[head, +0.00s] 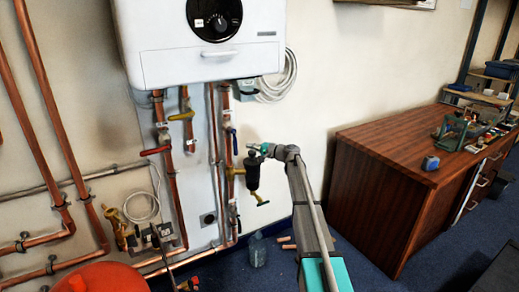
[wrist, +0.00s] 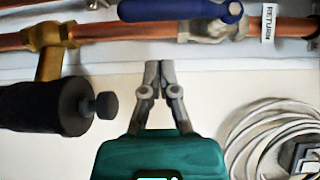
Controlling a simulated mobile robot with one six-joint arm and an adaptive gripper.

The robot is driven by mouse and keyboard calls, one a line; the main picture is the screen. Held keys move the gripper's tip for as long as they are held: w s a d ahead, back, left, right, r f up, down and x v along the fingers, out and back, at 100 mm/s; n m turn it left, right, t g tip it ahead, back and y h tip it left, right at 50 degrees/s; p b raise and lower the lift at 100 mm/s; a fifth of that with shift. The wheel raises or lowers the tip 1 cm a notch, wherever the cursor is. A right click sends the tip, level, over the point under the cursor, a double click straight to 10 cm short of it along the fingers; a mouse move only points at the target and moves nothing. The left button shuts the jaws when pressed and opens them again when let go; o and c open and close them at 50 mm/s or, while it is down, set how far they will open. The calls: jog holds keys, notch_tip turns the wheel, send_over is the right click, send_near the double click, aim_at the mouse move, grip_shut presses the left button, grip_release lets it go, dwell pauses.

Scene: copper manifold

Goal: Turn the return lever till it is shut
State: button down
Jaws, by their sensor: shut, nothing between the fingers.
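The return lever is a blue handle (wrist: 180,11) at the top of the wrist view, lying along its copper pipe on a silver valve body (wrist: 212,27). A white tag reading RETURN (wrist: 268,24) is on the pipe beside it. In the head view the blue lever (head: 233,141) stands roughly upright along the pipe below the boiler. My gripper (wrist: 160,66) is shut and empty, with its fingertips below the pipe and apart from the lever in the wrist view. In the head view my gripper (head: 252,147) is just right of the lever; its tips are small there.
A black filter (wrist: 45,105) with a brass fitting (wrist: 47,50) and a knob is close to my gripper's left in the wrist view. A coiled white cable (wrist: 275,135) is on the right. Yellow (head: 182,116) and red (head: 155,151) levers are on neighbouring pipes. A wooden bench (head: 365,185) stands right.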

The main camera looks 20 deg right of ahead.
aim_at(235, 143)
jog(key=shift+s+a, duration=0.15)
jog(key=shift+a, duration=0.65)
jog(key=shift+s+a, duration=0.1)
jog(key=shift+a, duration=0.7)
jog(key=shift+d+f, duration=0.1)
jog(key=shift+d, duration=0.2)
